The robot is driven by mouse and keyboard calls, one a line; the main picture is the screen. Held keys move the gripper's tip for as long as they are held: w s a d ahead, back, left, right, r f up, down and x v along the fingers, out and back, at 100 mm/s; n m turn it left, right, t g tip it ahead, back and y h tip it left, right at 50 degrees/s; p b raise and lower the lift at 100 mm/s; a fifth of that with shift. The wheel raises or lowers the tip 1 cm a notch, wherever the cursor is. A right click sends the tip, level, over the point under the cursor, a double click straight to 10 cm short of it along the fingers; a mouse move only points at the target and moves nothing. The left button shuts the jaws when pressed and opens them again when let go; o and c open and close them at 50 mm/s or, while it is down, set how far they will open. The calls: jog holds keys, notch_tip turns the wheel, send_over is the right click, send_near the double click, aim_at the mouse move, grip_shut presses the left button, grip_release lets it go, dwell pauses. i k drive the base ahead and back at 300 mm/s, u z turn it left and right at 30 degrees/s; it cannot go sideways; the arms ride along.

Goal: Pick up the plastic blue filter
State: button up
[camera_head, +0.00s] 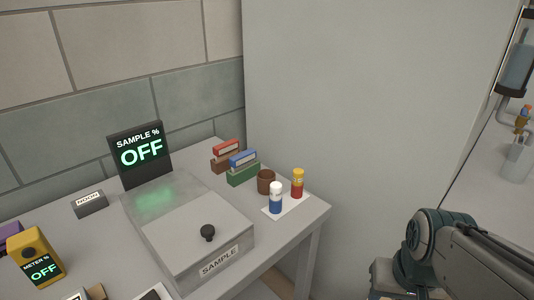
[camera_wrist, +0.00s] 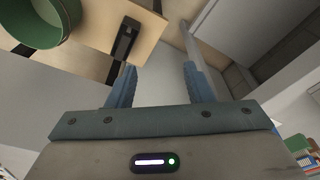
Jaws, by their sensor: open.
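No object is plainly marked as the plastic blue filter. Blue items in the head view are a small blue box (camera_head: 243,158) on a green block and a white-capped blue bottle (camera_head: 275,198) on a white sheet. I cannot tell whether either is the filter. My gripper (camera_wrist: 160,75) shows in the wrist view with its two blue-grey fingers apart and nothing held between them. In the head view my arm is at the lower right, away from the table, and the gripper itself is out of sight.
The grey table (camera_head: 312,212) holds a SAMPLE box (camera_head: 200,235) with a black knob, a SAMPLE % display (camera_head: 140,153) reading OFF and a yellow meter (camera_head: 36,257). A red-and-yellow bottle (camera_head: 297,184) stands beside a brown pot (camera_head: 266,182). The wrist view shows a green container (camera_wrist: 40,33).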

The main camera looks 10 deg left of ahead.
aim_at(241, 161)
jog(key=k, duration=0.6)
jog(key=u, duration=1.05)
jog(key=i, duration=0.85)
jog(key=u, duration=0.55)
